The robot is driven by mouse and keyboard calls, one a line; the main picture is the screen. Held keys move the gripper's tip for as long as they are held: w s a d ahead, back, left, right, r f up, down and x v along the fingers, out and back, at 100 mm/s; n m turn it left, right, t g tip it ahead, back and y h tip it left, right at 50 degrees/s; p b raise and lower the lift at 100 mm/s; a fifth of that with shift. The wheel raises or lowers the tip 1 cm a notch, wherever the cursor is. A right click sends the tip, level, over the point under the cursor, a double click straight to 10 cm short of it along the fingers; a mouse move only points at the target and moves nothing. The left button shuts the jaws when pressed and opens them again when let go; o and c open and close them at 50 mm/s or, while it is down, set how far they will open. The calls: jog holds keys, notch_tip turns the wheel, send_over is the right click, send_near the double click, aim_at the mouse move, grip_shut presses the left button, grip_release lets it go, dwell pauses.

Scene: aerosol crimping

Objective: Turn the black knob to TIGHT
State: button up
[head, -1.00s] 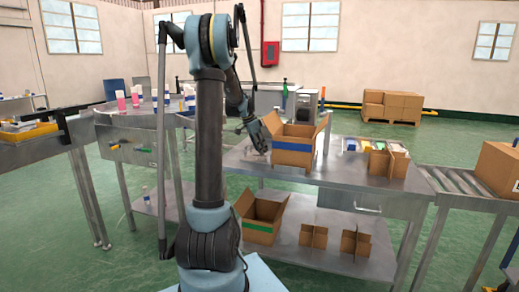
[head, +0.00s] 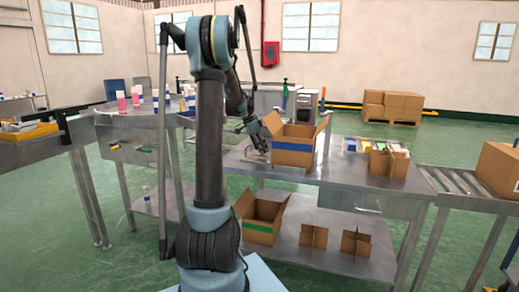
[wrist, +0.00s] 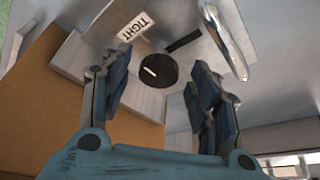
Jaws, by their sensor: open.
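In the wrist view the black round knob (wrist: 162,72) sits on a grey metal face, with a short white mark on its left part. The white TIGHT label (wrist: 134,27), seen tilted, lies above and left of the knob. The mark points left to upper left, not clearly at the label. My gripper (wrist: 158,62) is open, one finger left of the knob and one right, with visible gaps and nothing held. In the head view my gripper (head: 259,141) is low over the metal table, left of an open carton; the knob cannot be made out there.
The open carton (head: 292,158) with a blue stripe stands close to my gripper on the metal table (head: 335,180). In the wrist view a black bar (wrist: 184,40) and a curved metal handle (wrist: 228,42) lie right of the knob. Brown cardboard (wrist: 45,100) fills the left.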

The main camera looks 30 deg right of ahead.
jog(key=v, duration=1.2)
jog(key=shift+f, duration=0.1)
jog(key=shift+a, duration=0.15)
jog(key=s+a+f+n+t+y, duration=0.15)
jog(key=s+a+n, duration=0.45)
jog(key=a, duration=0.7)
jog(key=s+a+f+n+t, duration=0.15)
jog(key=s+a+n, duration=0.25)
jog(key=s+a, duration=0.6)
jog(key=s+a+f+n+y, duration=0.3)
jog(key=s+a+f+n, duration=0.7)
jog(key=s+a+f, duration=0.6)
jog(key=shift+s+a+n, duration=0.25)
jog(key=shift+a+n, duration=0.05)
jog(key=shift+a, duration=0.5)
